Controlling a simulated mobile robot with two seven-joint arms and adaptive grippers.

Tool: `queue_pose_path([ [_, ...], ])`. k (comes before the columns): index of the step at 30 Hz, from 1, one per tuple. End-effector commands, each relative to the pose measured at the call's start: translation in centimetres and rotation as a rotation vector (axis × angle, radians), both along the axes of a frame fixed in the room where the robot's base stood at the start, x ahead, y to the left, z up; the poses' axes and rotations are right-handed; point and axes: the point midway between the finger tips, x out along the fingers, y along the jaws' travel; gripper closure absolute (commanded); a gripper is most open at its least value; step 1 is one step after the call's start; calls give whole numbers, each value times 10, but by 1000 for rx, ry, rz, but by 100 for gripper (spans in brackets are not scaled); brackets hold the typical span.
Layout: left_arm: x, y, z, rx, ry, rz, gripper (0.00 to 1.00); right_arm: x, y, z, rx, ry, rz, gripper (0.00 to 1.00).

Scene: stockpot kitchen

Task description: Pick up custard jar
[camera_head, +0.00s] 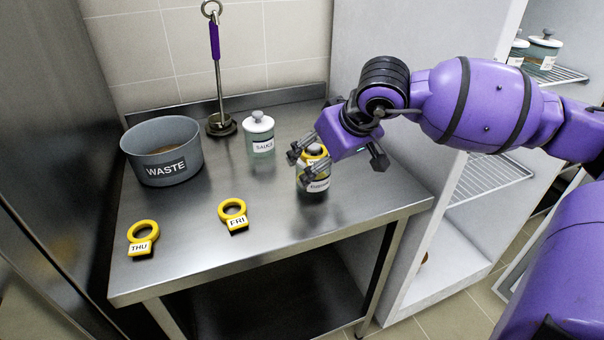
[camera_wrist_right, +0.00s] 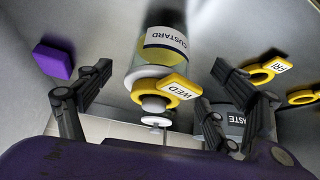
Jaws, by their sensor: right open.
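The custard jar (camera_head: 314,185) stands upright near the right side of the steel table. A yellow ring tag marked WED (camera_wrist_right: 172,90) sits around its neck, below the lid knob. The jar's CUSTARD label (camera_wrist_right: 166,42) shows in the right wrist view, where the jar appears upside down. My right gripper (camera_head: 335,160) is at the jar's upper part and partly hides it in the head view. In the wrist view its open fingers (camera_wrist_right: 158,88) are on either side of the jar, with gaps between. My left gripper is not in view.
A SAUCE jar (camera_head: 259,135) stands behind and left of the custard jar. A grey WASTE pot (camera_head: 165,170), a purple-handled tool on a stand (camera_head: 216,75), and yellow FRI (camera_head: 234,215) and THU (camera_head: 142,238) tags are on the table. A purple block (camera_wrist_right: 52,60) lies beside the jar.

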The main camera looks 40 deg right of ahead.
Motion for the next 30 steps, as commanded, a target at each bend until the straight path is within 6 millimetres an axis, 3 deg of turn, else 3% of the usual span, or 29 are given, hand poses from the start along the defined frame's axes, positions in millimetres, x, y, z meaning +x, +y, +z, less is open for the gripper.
queue_pose_path([
  [4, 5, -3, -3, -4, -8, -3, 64, 8, 0, -13, 0, 0, 1, 16],
  [12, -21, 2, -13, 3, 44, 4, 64, 22, 0, -29, 6, 1, 0, 16],
  [19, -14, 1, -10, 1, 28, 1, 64, 40, -2, -54, 5, 1, 1, 16],
  [28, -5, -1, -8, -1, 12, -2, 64, 42, -3, -59, 2, 2, 1, 16],
  [30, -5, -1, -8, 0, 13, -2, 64, 42, -3, -59, 2, 2, 1, 25],
])
